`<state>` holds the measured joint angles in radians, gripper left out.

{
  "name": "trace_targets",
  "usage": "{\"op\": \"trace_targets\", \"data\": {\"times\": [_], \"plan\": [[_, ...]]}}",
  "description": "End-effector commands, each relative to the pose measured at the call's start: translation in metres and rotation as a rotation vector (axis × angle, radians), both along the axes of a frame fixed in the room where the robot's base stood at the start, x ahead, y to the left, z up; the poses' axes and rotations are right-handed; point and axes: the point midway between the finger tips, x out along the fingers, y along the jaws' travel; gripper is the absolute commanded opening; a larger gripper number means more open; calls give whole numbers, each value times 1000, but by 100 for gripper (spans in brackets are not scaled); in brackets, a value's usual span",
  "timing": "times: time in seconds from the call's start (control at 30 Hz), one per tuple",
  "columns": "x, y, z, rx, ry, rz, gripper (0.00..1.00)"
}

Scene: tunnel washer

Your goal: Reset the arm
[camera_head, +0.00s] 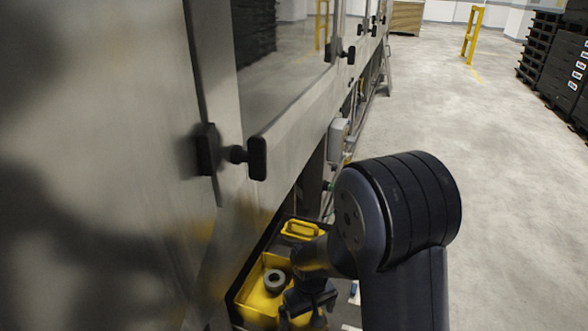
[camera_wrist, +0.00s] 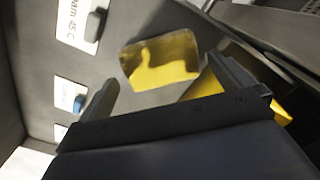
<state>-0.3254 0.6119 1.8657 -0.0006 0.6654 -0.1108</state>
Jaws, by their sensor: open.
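My gripper (camera_head: 309,302) is at the lower middle of the head view, over or beside a yellow bin (camera_head: 247,297) at the foot of the machine; I cannot tell its exact height. In the wrist view the two fingers of my gripper (camera_wrist: 170,95) stand wide apart with nothing between them. A grey ring-shaped part (camera_head: 274,280) lies in the yellow bin, left of my gripper and apart from it as far as I can see. My arm hides part of the bin.
The steel washer wall with black latches (camera_head: 257,158) runs close along the left. A second yellow container (camera_head: 300,229) sits behind the bin. A yellow block-like shape (camera_wrist: 160,60) and labels (camera_wrist: 72,95) show in the wrist view. Open floor (camera_head: 500,200) lies right; black stacks (camera_head: 555,60) stand far right.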

Motion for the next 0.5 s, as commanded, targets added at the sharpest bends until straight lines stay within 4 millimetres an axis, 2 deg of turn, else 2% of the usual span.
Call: {"op": "trace_targets", "data": {"times": [0.03, 0.1, 0.2, 0.23, 0.3, 0.5], "plan": [[-1, 0, -15, -2, 4, 0, 100], [-1, 0, -28, -2, 4, 0, 100], [0, 0, -40, 0, 0, 0, 100], [1, 0, -26, 1, -5, 0, 100], [1, 0, -15, 1, -4, 0, 100], [0, 0, 1, 1, -2, 0, 100]]}}
